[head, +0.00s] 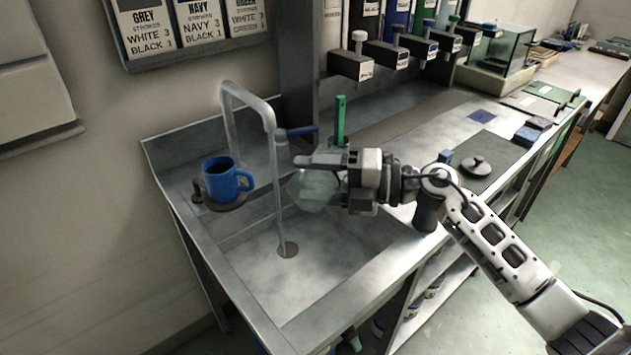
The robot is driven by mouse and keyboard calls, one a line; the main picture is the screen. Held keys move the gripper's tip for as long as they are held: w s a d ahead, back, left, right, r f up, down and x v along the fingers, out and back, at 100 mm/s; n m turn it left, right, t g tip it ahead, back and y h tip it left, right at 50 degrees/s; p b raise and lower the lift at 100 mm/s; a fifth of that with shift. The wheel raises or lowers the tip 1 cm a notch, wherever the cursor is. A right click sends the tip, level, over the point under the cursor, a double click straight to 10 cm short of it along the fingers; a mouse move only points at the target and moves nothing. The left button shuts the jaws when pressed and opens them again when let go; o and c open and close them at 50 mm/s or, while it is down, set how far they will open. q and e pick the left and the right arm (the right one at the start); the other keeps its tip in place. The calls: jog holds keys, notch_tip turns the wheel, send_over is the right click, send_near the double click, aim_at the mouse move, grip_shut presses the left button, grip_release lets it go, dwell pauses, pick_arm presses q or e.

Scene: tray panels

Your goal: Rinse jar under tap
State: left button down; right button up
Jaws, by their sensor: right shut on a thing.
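A clear glass jar (318,191) is held above the right side of the metal sink (250,280). My right gripper (312,178) is shut on the jar, and its fingers and body hide part of it. The curved metal tap (252,103) stands at the back of the sink. A thin stream of water (277,195) runs from the tap down to the drain (288,249). The jar is to the right of the stream and looks apart from it. The tap has a blue lever (302,131). My left gripper is not in view.
A blue mug (222,180) with dark contents stands on a small round holder at the sink's left edge. A green upright stick (340,120) stands behind my right gripper. Dispensers (350,65) line the back wall.

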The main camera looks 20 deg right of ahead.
jog(key=n, duration=0.1)
jog(key=n+h, duration=0.1)
jog(key=n, duration=0.1)
jog(key=shift+d+f, duration=0.1)
jog(key=shift+f, duration=0.1)
jog(key=n+h+b, duration=0.2)
jog(key=n, duration=0.1)
jog(key=shift+d+f, duration=0.1)
jog(key=shift+f, duration=0.1)
jog(key=shift+w+n+t+h+b, duration=0.1)
jog(key=shift+n+t+h+b, duration=0.3)
jog(key=shift+n, duration=0.6)
jog(key=shift+d+n+h+p, duration=0.1)
jog(key=shift+n+h+p, duration=0.2)
jog(key=shift+n+h, duration=0.25)
jog(key=n+t, duration=0.1)
jog(key=n+h+b, duration=0.1)
jog(key=shift+w+d+f+n+t, duration=0.1)
jog(key=shift+w+d+n+t, duration=0.1)
jog(key=shift+n+t, duration=0.2)
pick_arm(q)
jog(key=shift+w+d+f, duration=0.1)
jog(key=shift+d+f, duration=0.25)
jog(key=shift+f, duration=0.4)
pick_arm(e)
jog(key=shift+h, duration=0.25)
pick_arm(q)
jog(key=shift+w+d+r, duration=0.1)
